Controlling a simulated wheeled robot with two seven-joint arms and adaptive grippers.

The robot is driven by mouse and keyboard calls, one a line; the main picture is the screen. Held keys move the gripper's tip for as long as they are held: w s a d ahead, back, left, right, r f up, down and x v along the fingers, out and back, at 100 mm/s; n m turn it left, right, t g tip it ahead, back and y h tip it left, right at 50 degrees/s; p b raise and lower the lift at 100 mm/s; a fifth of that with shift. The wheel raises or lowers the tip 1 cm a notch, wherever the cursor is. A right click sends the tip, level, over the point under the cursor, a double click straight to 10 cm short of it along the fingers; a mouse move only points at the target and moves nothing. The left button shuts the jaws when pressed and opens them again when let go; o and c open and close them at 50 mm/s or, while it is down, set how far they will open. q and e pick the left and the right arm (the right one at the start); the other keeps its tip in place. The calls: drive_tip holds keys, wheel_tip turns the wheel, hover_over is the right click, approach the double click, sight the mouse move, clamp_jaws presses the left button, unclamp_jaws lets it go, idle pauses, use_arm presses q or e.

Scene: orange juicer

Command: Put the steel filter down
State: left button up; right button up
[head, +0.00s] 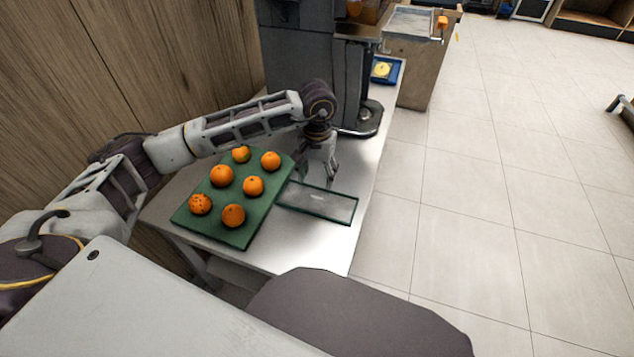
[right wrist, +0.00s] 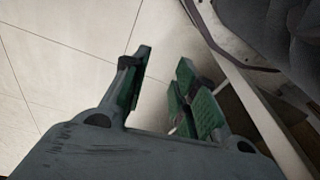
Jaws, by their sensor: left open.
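The steel filter (head: 318,203) is a flat grey rectangle with a dark green rim, lying on the white table to the right of the green orange tray in the head view. My left gripper (head: 331,177) is open, pointing down just behind the filter's far edge. I cannot tell whether its fingertips touch the filter or the table. My right gripper (right wrist: 166,56) shows only in the right wrist view. Its green-padded fingers are apart with nothing between them, over pale floor tiles.
A green tray (head: 246,236) with several oranges (head: 221,176) lies left of the filter. A dark juicer machine (head: 357,85) stands behind my left gripper. A blue tray (head: 393,77) with a yellow item is farther back. The table (head: 341,249) is bare in front of the filter.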

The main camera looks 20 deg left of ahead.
use_arm(q)
wheel_tip(320, 180, up, 2)
drive_tip(key=shift+r, duration=0.25)
use_arm(e)
drive_tip(key=shift+s+d+f, duration=0.15)
drive_tip(key=shift+s+f, duration=0.1)
drive_tip(key=shift+f, duration=0.6)
